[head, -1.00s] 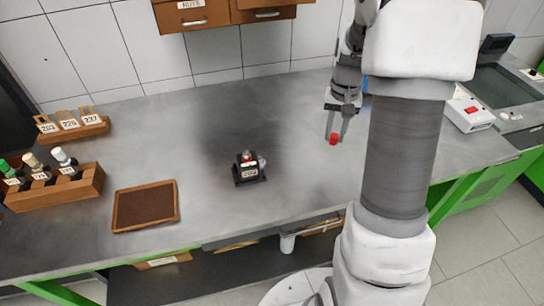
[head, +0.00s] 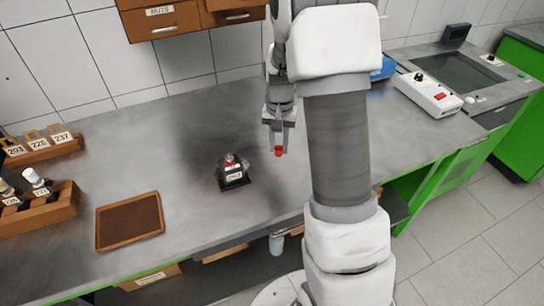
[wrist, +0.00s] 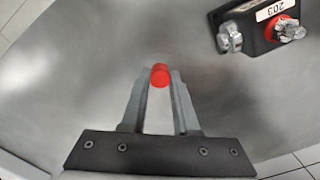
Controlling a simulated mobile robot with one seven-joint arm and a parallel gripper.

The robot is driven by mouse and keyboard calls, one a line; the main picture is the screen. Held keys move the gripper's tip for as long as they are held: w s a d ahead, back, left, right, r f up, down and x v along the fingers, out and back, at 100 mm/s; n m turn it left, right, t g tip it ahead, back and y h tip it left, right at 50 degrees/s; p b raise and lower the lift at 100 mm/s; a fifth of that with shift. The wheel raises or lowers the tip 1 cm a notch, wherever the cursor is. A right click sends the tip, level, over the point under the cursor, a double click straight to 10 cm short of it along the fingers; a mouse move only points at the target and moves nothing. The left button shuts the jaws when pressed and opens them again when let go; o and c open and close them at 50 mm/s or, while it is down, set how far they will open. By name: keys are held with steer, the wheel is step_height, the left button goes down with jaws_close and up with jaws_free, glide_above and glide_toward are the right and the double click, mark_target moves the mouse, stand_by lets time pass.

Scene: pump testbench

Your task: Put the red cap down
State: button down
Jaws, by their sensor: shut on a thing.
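The red cap (head: 278,151) is a small red cylinder held between the fingertips of my gripper (head: 280,142), above the grey bench. In the wrist view the cap (wrist: 160,75) sits at the tips of the two grey fingers of my gripper (wrist: 160,82), and bare bench surface surrounds it. The gripper is shut on it. The head view does not show clearly how high the cap is above the bench.
A small black pump (head: 232,173) with a label stands left of my gripper; in the wrist view it (wrist: 262,25) is at the upper right. A brown tray (head: 130,221) lies further left, by a wooden vial rack (head: 50,211). A white box (head: 428,93) stands at the right.

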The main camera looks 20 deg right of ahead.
mark_target(272, 166)
steer(key=shift+w+a+f, duration=0.3)
steer(key=shift+a+f, duration=0.2)
steer(key=shift+a, duration=0.25)
steer(key=shift+f, duration=2)
steer(key=shift+f, duration=0.1)
steer(key=c, duration=0.7)
jaws_free()
steer(key=shift+o, duration=0.2)
